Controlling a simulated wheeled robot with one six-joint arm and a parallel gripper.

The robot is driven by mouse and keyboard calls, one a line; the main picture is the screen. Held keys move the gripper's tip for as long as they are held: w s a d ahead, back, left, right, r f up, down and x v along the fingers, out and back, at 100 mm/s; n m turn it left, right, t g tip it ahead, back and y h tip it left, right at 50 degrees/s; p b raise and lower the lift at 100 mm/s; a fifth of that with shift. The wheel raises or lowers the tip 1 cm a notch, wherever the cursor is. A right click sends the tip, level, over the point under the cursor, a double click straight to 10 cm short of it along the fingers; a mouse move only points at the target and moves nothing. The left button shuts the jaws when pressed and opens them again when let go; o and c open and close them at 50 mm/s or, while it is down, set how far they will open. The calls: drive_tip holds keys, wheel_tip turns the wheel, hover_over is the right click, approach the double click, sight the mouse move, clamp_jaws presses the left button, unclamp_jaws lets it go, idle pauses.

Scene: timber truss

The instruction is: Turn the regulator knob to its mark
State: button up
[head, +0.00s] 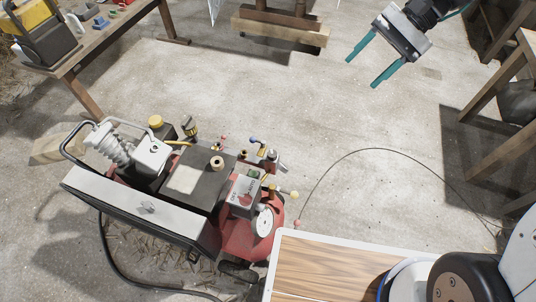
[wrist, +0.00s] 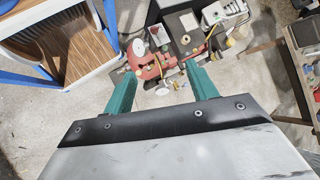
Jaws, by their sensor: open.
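A compressor with a red tank (head: 243,236) stands on the floor in the head view, with a dark motor housing and a white round dial (head: 264,222). Small fittings cluster at its right end, including a yellowish knob (head: 294,194) and a blue-ended fitting (head: 255,140). I cannot tell which one is the regulator knob, and its mark is too small to see. My gripper (head: 362,73) is open and empty, up and to the right of the compressor, apart from it. In the wrist view the red tank (wrist: 147,72) shows beyond and between the teal fingers (wrist: 163,72).
A wooden table (head: 115,32) with a yellow-and-black case (head: 38,32) is at the upper left. A wood-topped surface (head: 325,268) lies at the bottom. A thin cable (head: 372,150) curves over the floor. Wooden furniture (head: 500,85) stands at the right. The middle floor is clear.

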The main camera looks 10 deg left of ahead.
drive_tip(key=w+a+f+m+g+y, duration=0.1)
drive_tip(key=w+a+f+m+y, duration=0.35)
drive_tip(key=f, duration=0.75)
drive_tip(key=w+a+f+m+g+y, duration=0.1)
drive_tip(key=w+a+f+y, duration=0.1)
drive_tip(key=w+a+f, duration=0.8)
drive_tip(key=m+t+y, duration=0.4)
drive_tip(key=m, duration=0.3)
approach(268, 153)
drive_tip(key=shift+s+a+f, duration=0.1)
drive_tip(key=shift+a+f, duration=0.1)
drive_tip(key=shift+a, duration=0.4)
drive_tip(key=shift+s+a+f, duration=0.1)
drive_tip(key=shift+a+f, duration=0.05)
drive_tip(key=shift+a, duration=0.4)
drive_tip(key=shift+a+f, duration=0.1)
drive_tip(key=shift+a, duration=0.2)
drive_tip(key=a, duration=0.3)
drive_tip(key=s+a, duration=0.1)
drive_tip(key=a, duration=0.3)
drive_tip(key=shift+s, duration=0.25)
drive_tip(key=c, duration=1)
